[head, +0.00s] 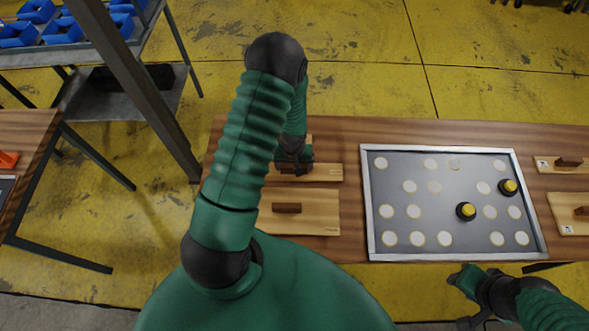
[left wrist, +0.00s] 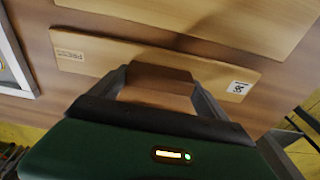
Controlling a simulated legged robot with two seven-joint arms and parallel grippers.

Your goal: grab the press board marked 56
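The wooden press board marked 56 (left wrist: 215,75) lies in the left wrist view, with a PRESS label at its left end and the 56 label, turned around, at its right end. In the head view it seems to be the board (head: 325,173) under my left gripper (head: 293,163). In the left wrist view my left gripper (left wrist: 160,78) has its fingers spread on either side of the board's brown block handle (left wrist: 158,90). I cannot tell whether they touch it. My right gripper (head: 465,280) is below the table's front edge, its fingers unclear.
Another handled board (head: 320,222) lies nearer on the table. A framed grey panel (head: 410,252) with white discs and two yellow-topped black knobs lies to the right. More boards (head: 575,222) lie at the right end. A dark post (head: 140,85) stands to the left.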

